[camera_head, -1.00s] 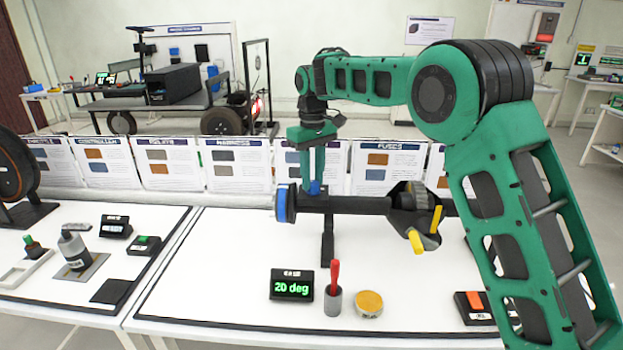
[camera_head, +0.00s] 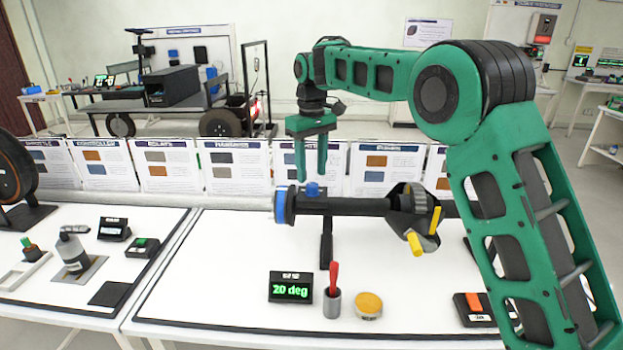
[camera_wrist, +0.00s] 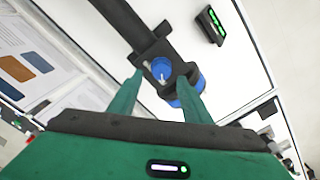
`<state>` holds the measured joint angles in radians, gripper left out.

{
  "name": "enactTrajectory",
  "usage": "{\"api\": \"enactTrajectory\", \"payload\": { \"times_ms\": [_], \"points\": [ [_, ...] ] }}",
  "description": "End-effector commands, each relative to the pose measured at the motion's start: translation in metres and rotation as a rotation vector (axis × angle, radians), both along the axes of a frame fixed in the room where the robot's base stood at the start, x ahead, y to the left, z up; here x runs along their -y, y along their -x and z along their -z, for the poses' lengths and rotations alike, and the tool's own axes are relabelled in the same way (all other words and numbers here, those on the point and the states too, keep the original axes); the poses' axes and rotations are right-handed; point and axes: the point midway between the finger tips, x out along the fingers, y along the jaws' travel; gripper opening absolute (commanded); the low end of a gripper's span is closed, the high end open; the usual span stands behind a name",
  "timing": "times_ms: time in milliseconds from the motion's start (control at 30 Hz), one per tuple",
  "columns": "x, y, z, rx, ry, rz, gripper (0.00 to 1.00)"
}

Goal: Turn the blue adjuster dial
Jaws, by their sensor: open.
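The blue adjuster dial (camera_head: 312,188) is a small blue knob on top of a horizontal black shaft (camera_head: 350,205), close to its left end. It also shows in the wrist view (camera_wrist: 162,70), with a pale pointer mark on it. My gripper (camera_head: 311,178) is green, points down and is open just above the dial. In the wrist view its two fingers (camera_wrist: 160,82) stand apart on either side of the dial. The fingers look clear of it, though exact clearance is hard to tell. A small display (camera_head: 291,288) reads "20 deg".
A larger blue ring (camera_head: 284,205) caps the shaft's left end, close to the dial. A clamp with yellow handles (camera_head: 415,215) sits on the shaft to the right. A cup with a red-handled tool (camera_head: 332,298) and a yellow-topped round tin (camera_head: 368,305) stand in front. Info panels line the back.

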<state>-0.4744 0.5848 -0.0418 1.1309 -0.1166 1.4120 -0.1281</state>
Motion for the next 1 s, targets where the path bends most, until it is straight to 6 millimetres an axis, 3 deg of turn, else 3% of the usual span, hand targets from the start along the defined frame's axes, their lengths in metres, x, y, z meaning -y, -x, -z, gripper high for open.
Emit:
{"api": "enactTrajectory", "payload": {
  "times_ms": [200,400,867,1000],
  "points": [
    [0.000,-0.002,-0.042,0.004,-0.002,0.002,0.44],
    [0.000,-0.002,-0.068,0.002,-0.001,0.001,0.44],
    [0.001,-0.002,-0.077,0.001,-0.001,0.002,0.44],
    [0.018,0.000,-0.081,0.003,0.000,0.033,0.44]
  ]
}}
